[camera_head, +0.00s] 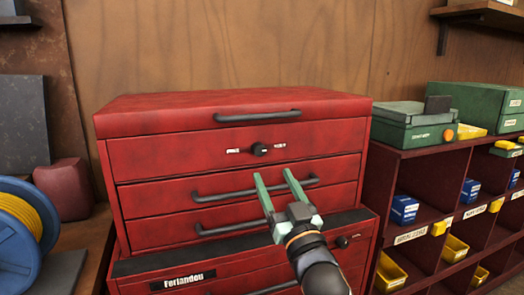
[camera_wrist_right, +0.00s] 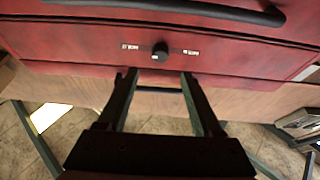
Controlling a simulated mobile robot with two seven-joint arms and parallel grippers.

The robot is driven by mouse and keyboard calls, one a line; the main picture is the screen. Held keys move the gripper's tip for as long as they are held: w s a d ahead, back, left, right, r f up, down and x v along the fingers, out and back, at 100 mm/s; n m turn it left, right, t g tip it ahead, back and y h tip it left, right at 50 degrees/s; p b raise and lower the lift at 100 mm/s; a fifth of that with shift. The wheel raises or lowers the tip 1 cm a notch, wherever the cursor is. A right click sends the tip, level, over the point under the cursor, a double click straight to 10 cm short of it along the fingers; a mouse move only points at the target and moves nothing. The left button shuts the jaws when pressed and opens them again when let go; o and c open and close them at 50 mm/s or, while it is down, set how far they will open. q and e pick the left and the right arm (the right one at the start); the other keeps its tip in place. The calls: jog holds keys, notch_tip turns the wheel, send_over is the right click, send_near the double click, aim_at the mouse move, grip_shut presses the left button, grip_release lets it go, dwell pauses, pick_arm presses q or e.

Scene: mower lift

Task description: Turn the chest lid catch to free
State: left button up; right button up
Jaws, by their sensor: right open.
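The red tool chest (camera_head: 180,165) stands against the wooden wall with its lid shut. The lid catch (camera_head: 259,149) is a small black knob on the upper front panel, between two small white labels. It also shows in the right wrist view (camera_wrist_right: 160,52), just beyond my fingertips. A dark lid handle (camera_head: 257,115) runs above it. My right gripper (camera_head: 274,183) is open and empty, its green fingers pointing up toward the knob and apart from it. In the right wrist view the fingers (camera_wrist_right: 158,76) sit either side of the knob's line. My left gripper is not in view.
Drawer handles (camera_head: 255,187) stick out below the catch. A second knob (camera_head: 342,242) is on the lower chest. A shelf of bins (camera_head: 410,165) with green cases (camera_head: 415,125) stands right. A blue reel (camera_head: 22,240) and dark red object (camera_head: 65,188) stand left.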

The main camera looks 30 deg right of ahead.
aim_at(260, 151)
jog(key=p+x, duration=0.1)
jog(key=x, duration=0.7)
jog(key=shift+w, duration=0.1)
grip_shut()
dwell(0.4)
